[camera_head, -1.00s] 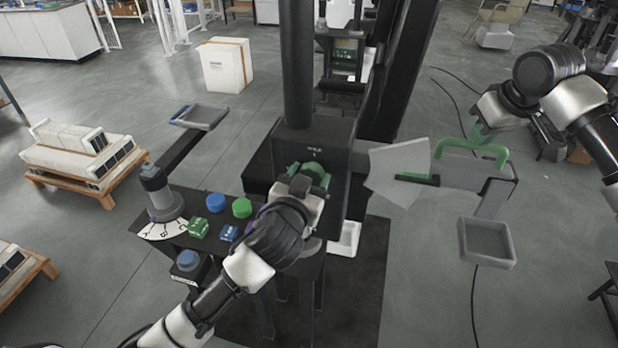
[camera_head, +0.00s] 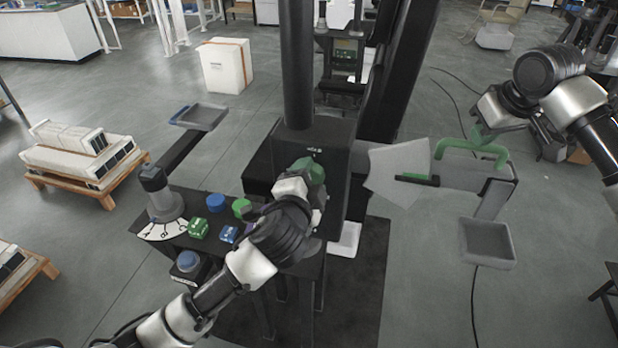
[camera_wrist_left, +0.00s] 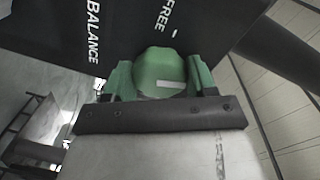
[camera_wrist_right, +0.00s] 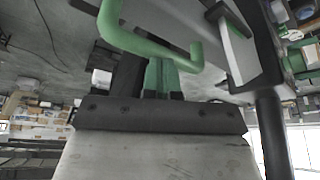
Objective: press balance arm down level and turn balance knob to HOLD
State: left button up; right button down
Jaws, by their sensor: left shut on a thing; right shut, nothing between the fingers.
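The green balance knob (camera_wrist_left: 160,72) sits on the dark box face, with BALANCE and FREE lettering in the left wrist view. A pale mark shows on the knob. My left gripper (camera_head: 308,170) is shut around the knob, a finger on either side. The balance arm (camera_head: 455,176) reaches right from the box, sloping slightly down to the right in the head picture. It bears a green handle (camera_head: 472,148), also seen in the right wrist view (camera_wrist_right: 150,42). My right gripper (camera_wrist_right: 160,78) is shut and empty, its tips right at the handle; contact is unclear.
A grey tray (camera_head: 487,243) hangs at the arm's right end. A pale plate (camera_head: 396,168) stands before the arm. A black column (camera_head: 297,65) rises above.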

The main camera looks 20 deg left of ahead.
pick_arm(q)
jog(key=shift+m, duration=1.5)
pick_arm(e)
jog(key=shift+f, duration=0.1)
pick_arm(q)
jog(key=shift+f, duration=0.1)
jog(key=o, duration=0.9)
jog(key=shift+s, duration=0.15)
jog(key=s+r, duration=0.1)
jog(key=s, duration=1.1)
jog(key=shift+w+r, duration=0.1)
jog(key=shift+r, duration=0.05)
